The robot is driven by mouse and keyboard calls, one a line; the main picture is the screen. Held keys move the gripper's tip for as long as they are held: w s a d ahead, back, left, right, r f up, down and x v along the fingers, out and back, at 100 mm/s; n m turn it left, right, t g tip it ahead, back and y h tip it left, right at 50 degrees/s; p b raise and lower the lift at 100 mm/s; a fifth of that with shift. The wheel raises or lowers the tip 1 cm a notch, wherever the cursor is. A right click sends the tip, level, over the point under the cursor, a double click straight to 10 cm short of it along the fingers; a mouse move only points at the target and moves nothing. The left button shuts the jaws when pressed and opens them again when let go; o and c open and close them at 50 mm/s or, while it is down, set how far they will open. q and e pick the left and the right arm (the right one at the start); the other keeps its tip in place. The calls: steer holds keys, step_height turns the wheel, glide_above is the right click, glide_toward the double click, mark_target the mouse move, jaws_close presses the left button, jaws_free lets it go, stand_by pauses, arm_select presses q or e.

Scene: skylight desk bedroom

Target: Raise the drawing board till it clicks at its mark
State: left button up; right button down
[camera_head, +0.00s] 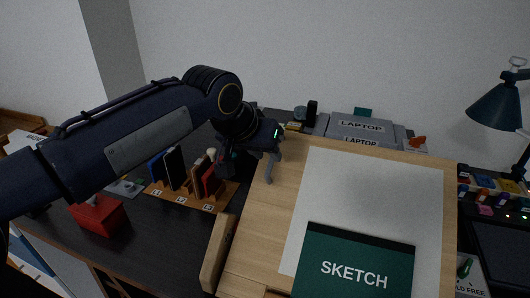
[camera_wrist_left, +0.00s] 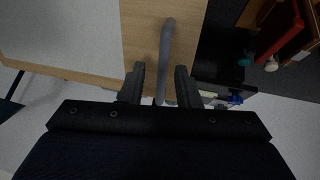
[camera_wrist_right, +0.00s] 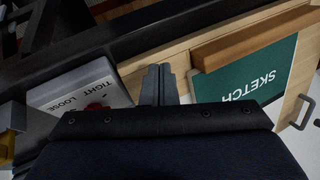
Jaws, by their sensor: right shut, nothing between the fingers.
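The drawing board (camera_head: 262,230) is a light wooden panel with a pale sheet on it; it also shows in the left wrist view (camera_wrist_left: 185,15). A grey bar handle (camera_wrist_left: 166,45) is fixed near its edge, at the upper left in the head view (camera_head: 270,168). My left gripper (camera_wrist_left: 161,75) is at this handle, its fingers apart with the bar between them and a gap on each side. My right gripper (camera_wrist_right: 160,72) is shut and empty beside the board's wooden edge, and another grey handle (camera_wrist_right: 301,112) shows there. I cannot make out the mark.
A green SKETCH pad (camera_head: 352,268) lies on the board's lower part. A grey box marked TIGHT and LOOSE (camera_wrist_right: 80,90) with a red knob is beside my right gripper. A numbered rack (camera_head: 190,198), a red box (camera_head: 98,215), a laptop (camera_head: 360,127) and a lamp (camera_head: 497,107) stand around the board.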

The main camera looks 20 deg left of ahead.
arm_select(q)
steer(key=shift+f, duration=0.15)
steer(key=shift+v, duration=3.9)
